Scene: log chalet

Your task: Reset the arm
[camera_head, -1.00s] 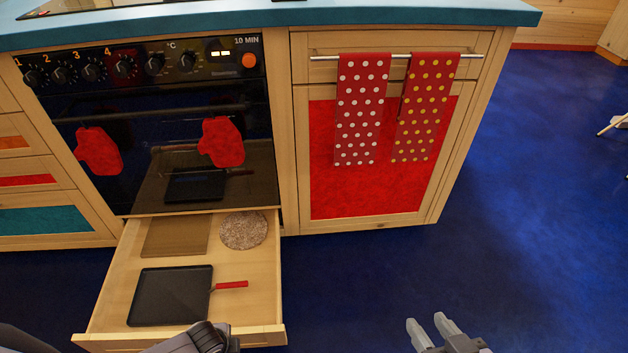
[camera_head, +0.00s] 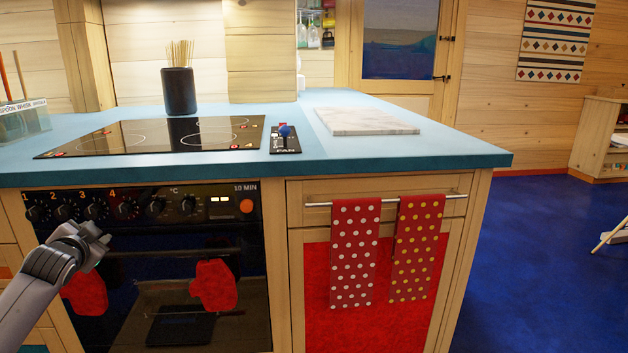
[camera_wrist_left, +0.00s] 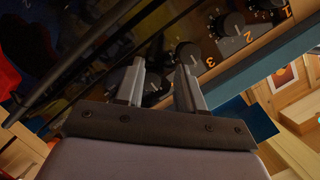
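My left arm comes in from the left in the head view, and its gripper (camera_head: 97,240) is raised in front of the black oven (camera_head: 190,265), near the knobs. In the left wrist view the two fingers of the left gripper (camera_wrist_left: 163,85) stand apart with nothing held between them. Oven knobs (camera_wrist_left: 187,56) show just beyond the fingertips; I cannot tell whether they touch. My right gripper is out of view.
The blue counter (camera_head: 240,165) holds a black hob (camera_head: 160,135), a utensil pot (camera_head: 179,92) and a pale board (camera_head: 366,121). Dotted towels (camera_head: 355,255) hang on the cabinet rail (camera_head: 385,200). Blue floor (camera_head: 540,270) is open at right.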

